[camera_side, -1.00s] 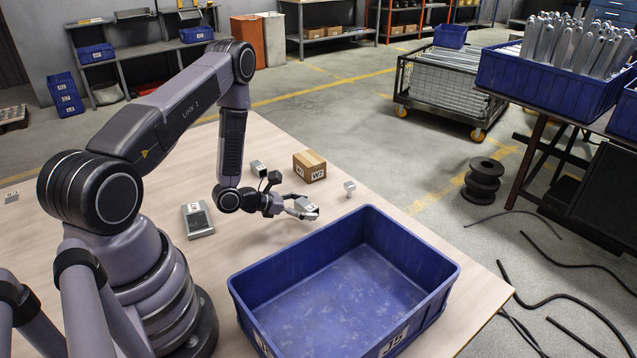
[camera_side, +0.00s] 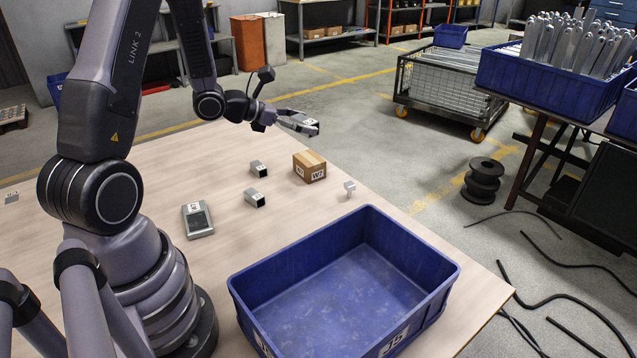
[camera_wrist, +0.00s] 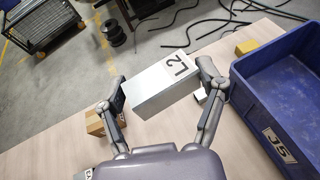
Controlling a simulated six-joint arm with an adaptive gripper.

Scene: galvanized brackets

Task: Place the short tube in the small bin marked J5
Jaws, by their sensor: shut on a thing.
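My gripper (camera_side: 298,122) is raised above the far part of the table. In the wrist view, its fingers (camera_wrist: 165,98) are shut on a square-sided, silver-grey piece marked L2 (camera_wrist: 158,88), the short tube by its look; whether its ends are open is hidden. The held piece also shows small at the fingertips in the side view (camera_side: 312,127). The blue bin marked J5 (camera_side: 455,268) stands on the table in front, empty and apart from the gripper. The bin is at the right in the wrist view (camera_wrist: 243,92), its J5 label facing the camera.
Two grey square tubes (camera_side: 258,168) (camera_side: 255,199) lie on the table (camera_side: 165,170). A cardboard box marked W7 (camera_side: 309,167), a small grey bracket (camera_side: 349,189) and a grey device with a dark screen (camera_side: 198,220) are nearby. The table's edge is right of the bin.

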